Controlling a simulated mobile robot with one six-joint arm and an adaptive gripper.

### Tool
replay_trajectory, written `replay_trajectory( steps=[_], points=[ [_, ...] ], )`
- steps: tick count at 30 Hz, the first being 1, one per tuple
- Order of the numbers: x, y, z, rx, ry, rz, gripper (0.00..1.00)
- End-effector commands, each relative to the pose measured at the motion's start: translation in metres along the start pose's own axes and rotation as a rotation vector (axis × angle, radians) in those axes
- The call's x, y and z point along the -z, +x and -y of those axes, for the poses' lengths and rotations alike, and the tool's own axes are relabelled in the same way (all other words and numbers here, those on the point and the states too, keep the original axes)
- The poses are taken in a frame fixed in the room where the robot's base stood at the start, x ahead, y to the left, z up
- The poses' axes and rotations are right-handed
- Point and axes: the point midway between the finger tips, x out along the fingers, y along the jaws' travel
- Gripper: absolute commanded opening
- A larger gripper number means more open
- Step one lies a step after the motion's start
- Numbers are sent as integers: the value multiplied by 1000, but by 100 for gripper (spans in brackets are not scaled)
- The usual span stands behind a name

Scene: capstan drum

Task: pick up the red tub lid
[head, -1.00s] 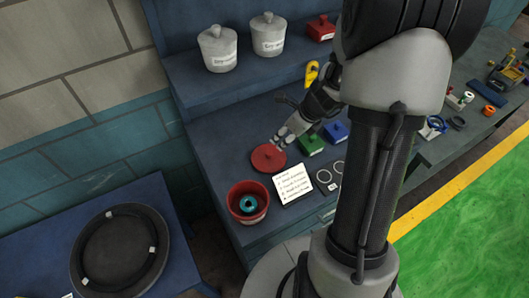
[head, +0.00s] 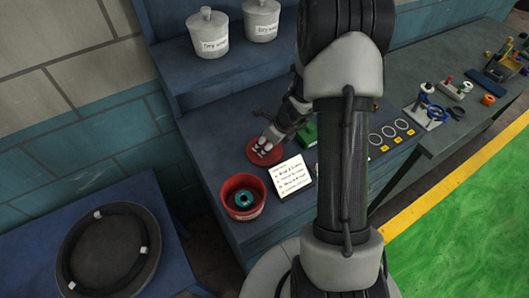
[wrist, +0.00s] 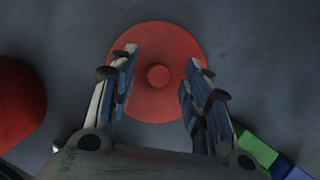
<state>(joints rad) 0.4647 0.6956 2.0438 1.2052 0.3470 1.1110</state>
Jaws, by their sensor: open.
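The red tub lid (head: 256,155) lies flat on the blue bench, just behind the red tub. It is a round disc with a small round knob at its centre, clear in the wrist view (wrist: 158,108). My gripper (head: 264,149) is over the lid in the head view and hides part of it. In the wrist view my open gripper (wrist: 158,68) has one finger on each side of the knob, with nothing between the pads touching it. The height of the fingertips above the lid is hard to tell.
The open red tub (head: 256,208) with a teal ring inside stands in front of the lid. A white printed card (head: 290,177) lies to its right. A green block (head: 308,133) is right of my gripper. Two lidded grey pots (head: 207,34) stand on the shelf above.

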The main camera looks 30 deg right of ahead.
Motion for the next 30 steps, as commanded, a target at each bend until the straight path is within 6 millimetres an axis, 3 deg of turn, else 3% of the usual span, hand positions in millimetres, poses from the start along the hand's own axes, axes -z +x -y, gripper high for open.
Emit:
replay_trajectory(
  steps=[7, 26, 30],
  points=[
    [-1, 1, 0, 1, 0, 1, 44],
    [0, 1, 0, 0, 0, 0, 2],
    [0, 1, 0, 0, 0, 1, 0]
  ],
)
